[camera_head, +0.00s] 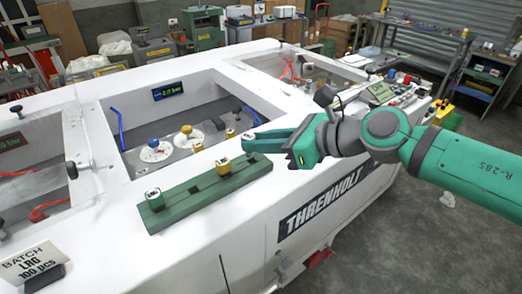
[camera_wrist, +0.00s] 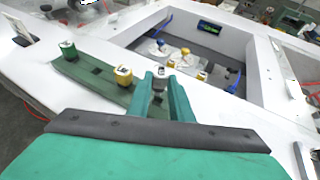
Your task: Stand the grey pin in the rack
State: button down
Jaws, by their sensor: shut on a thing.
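My gripper (camera_head: 247,143) reaches in from the right with its green fingers shut on the grey pin (camera_head: 248,135). In the wrist view the grey pin (camera_wrist: 159,84) stands between the two fingertips, roughly upright. The rack (camera_head: 190,198) is a long green bar on the white top. It holds a green-bodied pin (camera_head: 154,199) near its left end and a yellow pin (camera_head: 222,166) further right. My gripper is near and apparently above the rack's right end.
A recessed well (camera_head: 180,125) behind the rack holds plates with a blue knob (camera_head: 154,143) and yellow knobs (camera_head: 187,130). A batch sign (camera_head: 32,264) stands at the front left. The white top (camera_head: 215,225) before the rack is clear.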

aim_at(261, 164)
jog(key=shift+s+d+f, duration=0.1)
jog(key=shift+d+f, duration=0.05)
jog(key=shift+f, duration=1.3)
jog(key=c, duration=1.6)
grip_release()
jog(key=shift+r, duration=0.1)
